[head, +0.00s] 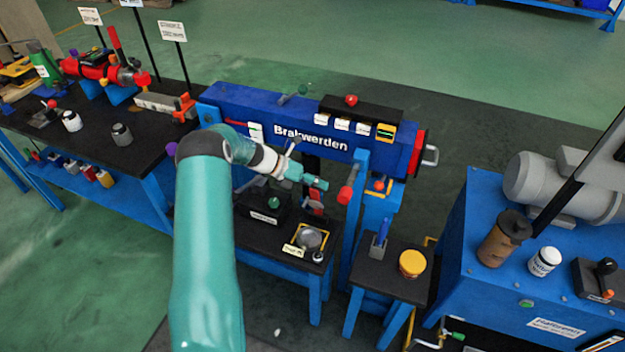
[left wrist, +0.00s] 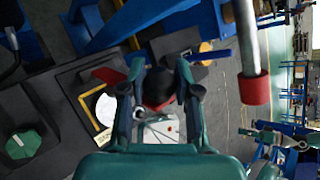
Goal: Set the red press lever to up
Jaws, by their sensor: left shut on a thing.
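My left gripper (head: 318,184) reaches in over the small black table in front of the blue Brakwerden machine. In the left wrist view its two fingers (left wrist: 160,88) are closed around a dark rounded knob (left wrist: 158,84) with red just below it, which looks like the red press lever (head: 316,195). In the head view the gripper covers most of this lever, so its angle cannot be told. A grey-white base (left wrist: 160,132) shows beneath it in the wrist view.
A red-ended bar (head: 348,192) stands close right of the gripper; its red end (left wrist: 254,88) also shows in the wrist view. A green knob (head: 273,203) and a round grey dish (head: 310,238) are on the table. A yellow-topped jar (head: 412,263) stands further right.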

